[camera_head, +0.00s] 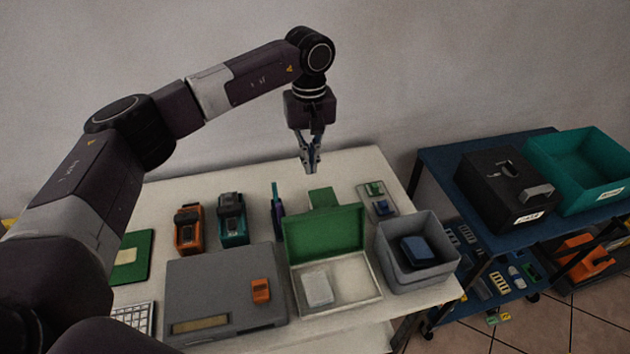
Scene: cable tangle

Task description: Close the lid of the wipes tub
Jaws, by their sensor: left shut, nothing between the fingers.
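A shallow white box (352,292) with a green lid (325,231) standing open at its back edge is on the white table; it is the only thing here with a visibly raised lid. A pale block (318,288) lies inside it. I cannot read any label that marks it as the wipes tub. My left gripper (310,168) points down above the table's back part, behind and above the raised lid. Its fingers are shut, with nothing held, and look clear of the lid. My right gripper is not in view.
A grey bin (385,255) with a blue object stands right of the box. A grey case (205,285) with an orange piece lies left. Orange (188,232) and teal (233,222) devices stand behind it. A blue cart (440,170) carries a black box (490,190) and teal crate (565,160).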

